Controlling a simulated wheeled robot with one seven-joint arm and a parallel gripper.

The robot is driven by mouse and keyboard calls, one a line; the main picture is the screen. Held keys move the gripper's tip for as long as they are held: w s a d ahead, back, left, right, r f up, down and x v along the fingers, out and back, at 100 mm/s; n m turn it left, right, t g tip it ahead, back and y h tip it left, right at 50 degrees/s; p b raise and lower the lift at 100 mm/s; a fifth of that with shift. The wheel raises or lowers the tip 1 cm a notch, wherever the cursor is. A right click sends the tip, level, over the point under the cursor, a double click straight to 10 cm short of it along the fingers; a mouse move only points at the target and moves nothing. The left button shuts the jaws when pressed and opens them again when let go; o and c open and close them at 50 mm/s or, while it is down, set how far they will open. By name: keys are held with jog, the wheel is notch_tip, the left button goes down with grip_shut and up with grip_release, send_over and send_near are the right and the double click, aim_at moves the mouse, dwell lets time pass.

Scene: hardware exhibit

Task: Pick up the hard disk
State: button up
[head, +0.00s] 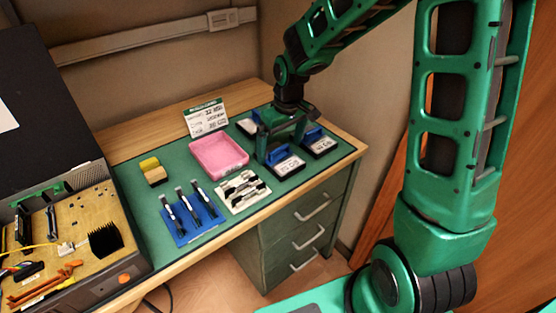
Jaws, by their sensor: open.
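Several drive-like blocks with dark bodies, pale labels and blue parts lie at the right end of the green mat. One block (289,165) is at the front, one (321,145) is to its right, and another (247,126) is partly hidden behind my gripper. I cannot tell which one the task means by the hard disk. My gripper (281,152) points down over this group with its green fingers spread. It is open, with the front block's blue end close to its fingers. I cannot tell whether they touch it.
A pink tray (219,171) lies left of my gripper. A white holder (231,207) and a blue holder (207,235) with tools are in front. A sign (206,117) stands behind. Yellow blocks (152,171) and an open computer case (72,245) are left.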

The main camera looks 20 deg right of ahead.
aim_at(280, 149)
jog(key=shift+w+a+f, duration=0.1)
jog(key=shift+w+f, duration=0.05)
jog(key=shift+f, duration=1.35)
jog(key=shift+c, duration=0.3)
jog(key=c, duration=0.8)
jog(key=shift+r, duration=0.1)
jog(key=shift+c, duration=0.2)
jog(key=shift+r, duration=0.1)
